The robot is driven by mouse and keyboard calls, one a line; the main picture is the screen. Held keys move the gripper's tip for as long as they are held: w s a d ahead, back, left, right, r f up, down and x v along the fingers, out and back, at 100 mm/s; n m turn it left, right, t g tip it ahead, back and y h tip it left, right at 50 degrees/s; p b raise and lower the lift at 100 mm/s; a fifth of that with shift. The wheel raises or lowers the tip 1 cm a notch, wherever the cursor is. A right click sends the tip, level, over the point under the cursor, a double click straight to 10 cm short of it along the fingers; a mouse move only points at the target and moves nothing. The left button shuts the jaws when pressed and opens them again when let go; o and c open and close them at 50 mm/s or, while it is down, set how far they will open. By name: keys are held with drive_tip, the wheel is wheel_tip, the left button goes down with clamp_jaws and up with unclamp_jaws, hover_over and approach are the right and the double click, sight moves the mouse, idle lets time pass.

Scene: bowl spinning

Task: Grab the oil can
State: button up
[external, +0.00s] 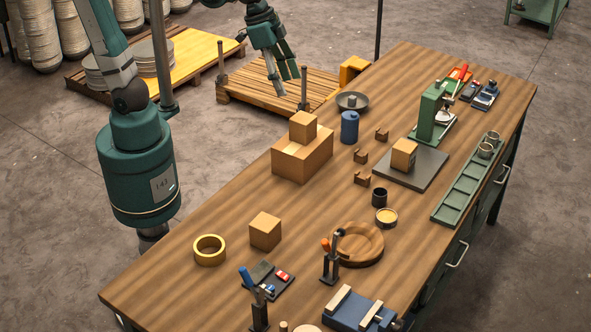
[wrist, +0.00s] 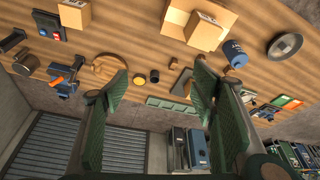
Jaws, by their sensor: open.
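A blue cylindrical can (external: 349,128), the likely oil can, stands upright on the wooden workbench, right of the stacked cardboard boxes. In the wrist view the blue can (wrist: 235,53) shows near the top, right of the gripper's right finger, with pale lettering on its side. No spout can be made out. My gripper (external: 285,82) is in the air up and left of the can in the external view, clear of it. In the wrist view my gripper (wrist: 160,75) has its two green fingers wide apart with nothing between them.
Stacked cardboard boxes (external: 302,158) stand close left of the can. A grey dish (external: 352,101) lies just behind it. A wooden bowl (external: 370,257) sits nearer the front.

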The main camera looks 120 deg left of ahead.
drive_tip(key=w+a+f+n+g+p, duration=0.1)
drive_tip(key=w+a, duration=0.2)
drive_tip(key=a, duration=0.6)
drive_tip(key=w+a+f+n+g+p, duration=0.1)
drive_tip(key=w+a+n, duration=0.15)
drive_tip(key=a, duration=0.65)
drive_tip(key=n+g+h+p, duration=0.1)
drive_tip(key=g+p, duration=0.1)
hover_over(347, 119)
drive_tip(key=a, duration=0.1)
wheel_tip(347, 119, down, 5)
wheel_tip(347, 119, down, 19)
drive_tip(key=shift+s+f, duration=0.15)
drive_tip(key=shift+d+f, duration=0.1)
drive_tip(key=shift+f, duration=0.15)
drive_tip(key=shift+f, duration=0.1)
drive_tip(key=shift+f, duration=1.2)
drive_tip(key=shift+f, duration=0.15)
drive_tip(key=shift+f, duration=2.45)
